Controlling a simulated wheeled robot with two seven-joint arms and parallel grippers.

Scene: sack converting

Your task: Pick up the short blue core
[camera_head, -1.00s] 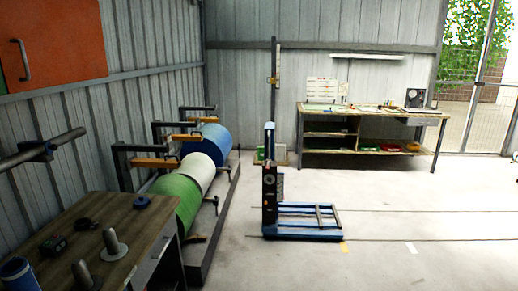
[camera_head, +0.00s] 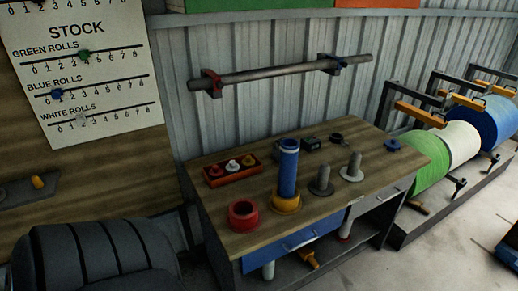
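A blue cylindrical core (camera_head: 288,170) stands upright on the wooden desk (camera_head: 262,228), with a yellow ring (camera_head: 286,203) around its base. A small, flat blue piece (camera_head: 393,145) lies at the desk's far right corner. Neither of my grippers shows in the head view.
A red ring (camera_head: 243,215), two grey flanged posts (camera_head: 321,182) (camera_head: 353,168) and a red tray (camera_head: 232,170) with small knobs share the desk. A black ribbed seat-like object (camera_head: 95,258) is at lower left.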

